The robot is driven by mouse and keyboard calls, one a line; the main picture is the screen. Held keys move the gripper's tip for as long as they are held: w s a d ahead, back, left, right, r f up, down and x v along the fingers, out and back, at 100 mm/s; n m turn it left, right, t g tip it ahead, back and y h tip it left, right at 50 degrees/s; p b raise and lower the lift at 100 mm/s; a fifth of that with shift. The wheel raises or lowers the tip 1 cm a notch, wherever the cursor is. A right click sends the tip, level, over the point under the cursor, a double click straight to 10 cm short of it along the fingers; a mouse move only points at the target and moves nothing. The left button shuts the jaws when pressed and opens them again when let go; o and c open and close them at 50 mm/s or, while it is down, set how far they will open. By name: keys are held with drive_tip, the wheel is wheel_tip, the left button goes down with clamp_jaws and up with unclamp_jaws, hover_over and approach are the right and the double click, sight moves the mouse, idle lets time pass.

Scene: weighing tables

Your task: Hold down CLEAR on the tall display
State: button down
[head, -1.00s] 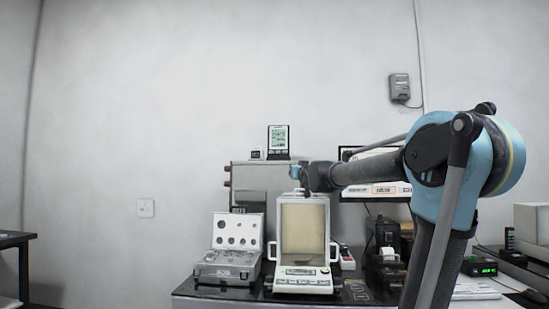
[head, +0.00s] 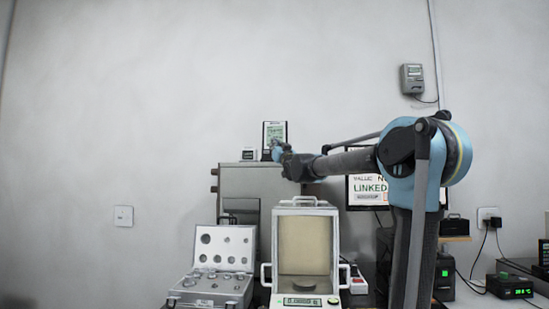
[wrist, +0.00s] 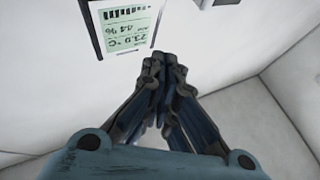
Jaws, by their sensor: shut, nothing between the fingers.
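The tall display (head: 274,133) is a dark-framed unit with a pale green screen, standing upright on top of a grey cabinet (head: 255,182). In the wrist view the tall display (wrist: 128,28) appears upside down at the upper left, with bars and temperature and percent readings. No CLEAR label is readable, and part of the unit is cut off by the frame. My gripper (wrist: 165,62) is shut and empty, its fingertips just beside the lower right of the screen in that view. In the head view my gripper (head: 277,151) covers the display's lower part; I cannot tell whether it touches.
Below are a glass-doored balance (head: 307,212) and an open weight case (head: 220,255). A monitor (head: 367,192) sits behind my arm.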

drive_tip(key=shift+w+a, duration=0.1)
drive_tip(key=shift+w, duration=0.05)
drive_tip(key=shift+w+f, duration=0.2)
drive_tip(key=shift+w, duration=1.2)
drive_tip(key=shift+w+f, duration=0.25)
drive_tip(key=shift+w, duration=1.1)
drive_tip(key=shift+w+f, duration=0.2)
drive_tip(key=shift+w, duration=1.2)
drive_tip(key=shift+w+r, duration=0.15)
drive_tip(key=shift+w, duration=0.05)
drive_tip(key=shift+r, duration=0.25)
drive_tip(key=shift+w+d, duration=0.15)
drive_tip(key=shift+d, duration=0.05)
